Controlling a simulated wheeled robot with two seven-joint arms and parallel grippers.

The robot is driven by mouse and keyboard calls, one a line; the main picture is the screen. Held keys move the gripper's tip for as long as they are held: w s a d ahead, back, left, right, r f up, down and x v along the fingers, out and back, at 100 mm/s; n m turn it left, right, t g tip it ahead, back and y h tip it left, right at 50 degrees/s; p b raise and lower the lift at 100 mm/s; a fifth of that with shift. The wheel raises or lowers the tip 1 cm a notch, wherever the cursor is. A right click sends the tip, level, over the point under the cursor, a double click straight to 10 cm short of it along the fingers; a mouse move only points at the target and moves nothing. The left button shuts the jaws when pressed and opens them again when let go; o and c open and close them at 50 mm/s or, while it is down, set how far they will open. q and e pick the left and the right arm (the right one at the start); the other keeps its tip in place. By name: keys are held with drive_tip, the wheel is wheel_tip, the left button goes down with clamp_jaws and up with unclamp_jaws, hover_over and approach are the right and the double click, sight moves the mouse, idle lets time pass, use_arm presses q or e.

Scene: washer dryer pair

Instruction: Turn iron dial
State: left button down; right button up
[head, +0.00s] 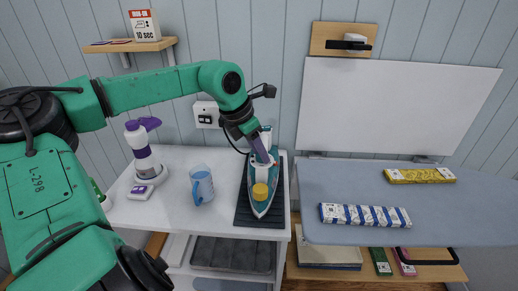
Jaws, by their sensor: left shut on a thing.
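The teal and white iron (262,203) sits on a dark ribbed mat (246,218) at the right end of the white counter. A round yellow dial (260,191) shows on its top, toward the near end. My left gripper (267,163) reaches down from above and behind with purple fingers. It is shut on the upper part of the iron, just behind the yellow dial. The fingers hide what they grip, so I cannot tell which exact part is held. My right gripper is not in view.
A blue cup (201,184) and a white and purple bottle (143,152) stand left of the iron on the white counter (180,220). The ironing board (420,205) at right bears a yellow packet (420,175) and a blue-white packet (364,215). A wall socket (206,114) is behind.

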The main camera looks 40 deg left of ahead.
use_arm(q)
drive_tip(key=m+p, duration=0.1)
drive_tip(key=m+h+p, duration=0.1)
drive_tip(key=m, duration=0.1)
drive_tip(key=m+p, duration=0.1)
drive_tip(key=shift+w+a+r+g+h, duration=0.1)
drive_tip(key=shift+a+r+g+h, duration=0.1)
drive_tip(key=shift+r+g+h, duration=0.15)
drive_tip(key=shift+a+f+m+g+p, duration=0.1)
drive_tip(key=shift+f+m+g+p, duration=0.15)
drive_tip(key=shift+m+p, duration=0.65)
drive_tip(key=shift+w+f+m+h+b, duration=0.15)
drive_tip(key=shift+m+h+b, duration=0.2)
drive_tip(key=shift+m, duration=0.65)
drive_tip(key=shift+m+g+b, duration=0.45)
drive_tip(key=shift+m+g, duration=0.15)
drive_tip(key=shift+m, duration=0.5)
drive_tip(key=shift+h, duration=0.3)
drive_tip(key=shift+c, duration=2.2)
unclamp_jaws()
